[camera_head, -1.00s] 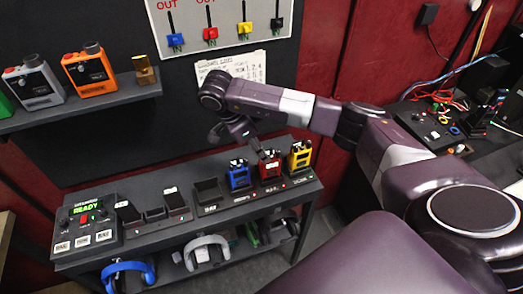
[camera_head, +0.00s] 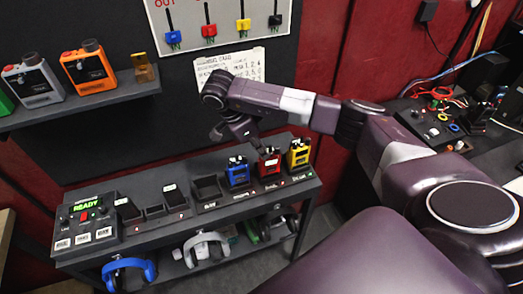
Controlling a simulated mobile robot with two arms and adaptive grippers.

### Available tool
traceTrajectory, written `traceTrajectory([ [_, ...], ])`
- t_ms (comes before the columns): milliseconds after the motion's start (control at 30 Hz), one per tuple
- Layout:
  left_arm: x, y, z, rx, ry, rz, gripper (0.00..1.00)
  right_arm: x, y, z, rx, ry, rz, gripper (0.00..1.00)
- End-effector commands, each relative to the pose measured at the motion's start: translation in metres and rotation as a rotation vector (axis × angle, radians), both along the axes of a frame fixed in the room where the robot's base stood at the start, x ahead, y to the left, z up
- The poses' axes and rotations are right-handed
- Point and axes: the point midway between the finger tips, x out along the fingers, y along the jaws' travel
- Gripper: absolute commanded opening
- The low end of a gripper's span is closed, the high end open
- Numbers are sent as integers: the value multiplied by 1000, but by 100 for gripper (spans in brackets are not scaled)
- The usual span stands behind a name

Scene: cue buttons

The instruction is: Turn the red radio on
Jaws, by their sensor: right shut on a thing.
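The red radio (camera_head: 269,167) stands upright in a slot on the dark bench, between a blue radio (camera_head: 237,174) and a yellow radio (camera_head: 298,154). My right gripper (camera_head: 262,150) reaches down from above and is shut at the top of the red radio, on its knob or top end. The fingers cover part of the radio's top, so the knob's position cannot be seen. My left gripper is not in view.
The bench (camera_head: 215,215) also holds an empty slot (camera_head: 207,187) and a control box with a green READY display (camera_head: 86,205). A shelf (camera_head: 110,95) at upper left carries grey and orange devices. Headphones (camera_head: 128,270) hang below.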

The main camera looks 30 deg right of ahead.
Motion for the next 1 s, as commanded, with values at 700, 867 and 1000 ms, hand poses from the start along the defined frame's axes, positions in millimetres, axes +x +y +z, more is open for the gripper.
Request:
traceTrajectory([
  [700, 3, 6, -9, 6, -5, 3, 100, 0, 0, 0, -1, 0, -70, 28],
  [867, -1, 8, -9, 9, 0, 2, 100, 1, 1, 1, 0, -1, -70, 28],
  [1000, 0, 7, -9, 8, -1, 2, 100, 3, 4, 10, 1, -3, -69, 28],
])
